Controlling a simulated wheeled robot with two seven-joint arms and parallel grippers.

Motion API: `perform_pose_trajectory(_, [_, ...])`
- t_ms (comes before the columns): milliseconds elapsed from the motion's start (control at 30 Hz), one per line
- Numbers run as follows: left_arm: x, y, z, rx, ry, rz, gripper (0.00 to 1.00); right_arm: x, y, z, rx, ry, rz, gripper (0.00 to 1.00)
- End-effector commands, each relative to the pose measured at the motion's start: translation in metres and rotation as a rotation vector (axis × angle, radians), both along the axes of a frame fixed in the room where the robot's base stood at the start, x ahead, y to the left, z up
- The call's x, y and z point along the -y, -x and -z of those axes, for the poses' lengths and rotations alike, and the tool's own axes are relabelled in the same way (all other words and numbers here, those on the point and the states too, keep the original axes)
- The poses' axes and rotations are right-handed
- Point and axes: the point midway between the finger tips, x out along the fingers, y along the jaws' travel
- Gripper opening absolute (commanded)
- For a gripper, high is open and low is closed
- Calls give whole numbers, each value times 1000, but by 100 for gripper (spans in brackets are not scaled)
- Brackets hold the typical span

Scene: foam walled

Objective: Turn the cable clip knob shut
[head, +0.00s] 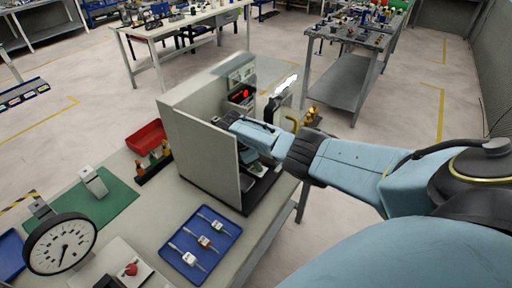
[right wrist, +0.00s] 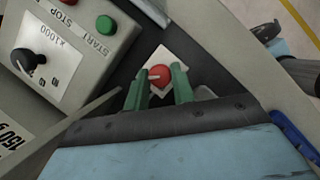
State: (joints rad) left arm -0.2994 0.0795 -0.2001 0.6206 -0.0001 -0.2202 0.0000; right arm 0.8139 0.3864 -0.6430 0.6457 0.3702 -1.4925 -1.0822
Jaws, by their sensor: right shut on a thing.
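A red round knob (right wrist: 160,73) sits on a pale square plate (right wrist: 170,57) in the right wrist view. A light pointer mark crosses the knob. My right gripper (right wrist: 160,86), with green fingers, is shut on this knob, one finger on each side. In the head view my right arm reaches into a grey walled enclosure (head: 208,158), and its front panel hides the fingertips and the knob. No cable can be made out at the knob. My left gripper is not in view.
A control box (right wrist: 75,45) with start and stop buttons and a dial stands close beside my right gripper. The enclosure walls crowd the arm. A blue tray (head: 186,262), a red bin (head: 146,137) and a round gauge (head: 60,243) are on the bench.

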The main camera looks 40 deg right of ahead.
Motion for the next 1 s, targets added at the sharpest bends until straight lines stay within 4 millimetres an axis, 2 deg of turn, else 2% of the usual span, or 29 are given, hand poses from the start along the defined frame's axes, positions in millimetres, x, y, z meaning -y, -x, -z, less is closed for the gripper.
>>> perform_pose_trajectory(433, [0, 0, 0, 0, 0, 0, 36, 2, 0, -1, 0, 2, 14, 2])
perform_pose_trajectory(467, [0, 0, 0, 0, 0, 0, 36, 2, 0, -1, 0, 2, 14, 26])
perform_pose_trajectory(600, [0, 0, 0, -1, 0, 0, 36, 1, 0, 0, 0, 1, 13, 44])
perform_pose_trajectory(867, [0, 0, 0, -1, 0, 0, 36, 1, 0, 0, 0, 1, 11, 47])
perform_pose_trajectory(1000, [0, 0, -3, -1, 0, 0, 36, -3, -2, -9, 1, 0, 10, 47])
